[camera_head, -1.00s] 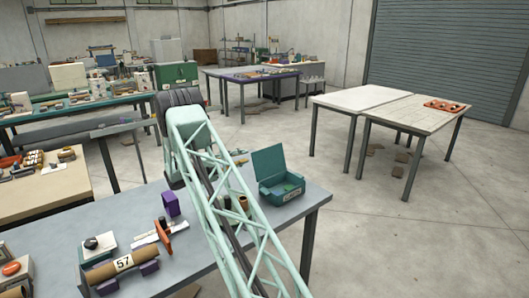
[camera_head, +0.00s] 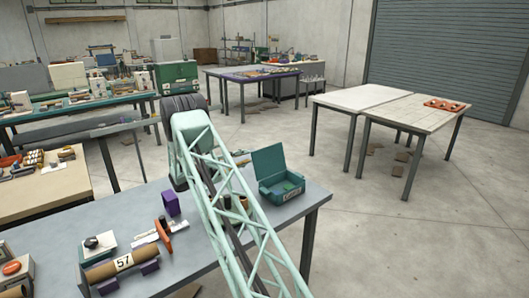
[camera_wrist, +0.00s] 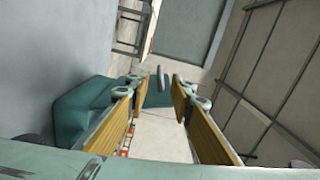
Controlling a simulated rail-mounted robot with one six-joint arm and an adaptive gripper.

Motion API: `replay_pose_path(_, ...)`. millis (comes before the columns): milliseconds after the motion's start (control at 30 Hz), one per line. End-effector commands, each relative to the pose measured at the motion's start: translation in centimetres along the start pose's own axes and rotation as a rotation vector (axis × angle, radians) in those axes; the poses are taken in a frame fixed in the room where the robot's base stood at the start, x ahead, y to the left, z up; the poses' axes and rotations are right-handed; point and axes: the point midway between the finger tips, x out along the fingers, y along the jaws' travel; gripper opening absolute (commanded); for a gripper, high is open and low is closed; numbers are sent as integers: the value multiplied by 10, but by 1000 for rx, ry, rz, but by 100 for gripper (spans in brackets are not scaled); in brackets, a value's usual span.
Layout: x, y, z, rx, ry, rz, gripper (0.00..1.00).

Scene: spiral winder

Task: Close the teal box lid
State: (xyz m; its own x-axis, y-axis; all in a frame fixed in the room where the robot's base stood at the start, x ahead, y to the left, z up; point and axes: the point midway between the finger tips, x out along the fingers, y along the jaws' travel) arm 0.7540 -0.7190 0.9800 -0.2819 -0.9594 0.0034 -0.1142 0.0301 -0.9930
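The teal box (camera_head: 283,192) stands on the grey table near its right end. Its lid (camera_head: 268,160) is open and stands raised at the back, leaning slightly away; the box's opening faces up. In the head view my gripper is hidden and only my pale green lattice arm shows, passing just left of the box. In the wrist view my gripper (camera_wrist: 159,92) is open, its two orange-padded fingers apart with nothing held between them. A teal shape (camera_wrist: 85,105) lies beyond the left finger; I cannot tell whether it is the box.
A purple block (camera_head: 171,204), an orange-handled tool (camera_head: 163,228) and a cardboard tube marked 57 (camera_head: 122,262) lie on the grey table (camera_head: 205,262) left of my arm. Small brown cylinders stand close to the box's left side. Open floor lies to the right.

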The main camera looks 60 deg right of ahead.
Motion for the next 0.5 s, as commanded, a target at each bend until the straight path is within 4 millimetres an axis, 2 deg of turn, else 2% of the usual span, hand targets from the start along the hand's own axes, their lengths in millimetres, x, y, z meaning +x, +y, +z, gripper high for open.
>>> replay_pose_path(500,61,1,0,1,1,0,21)
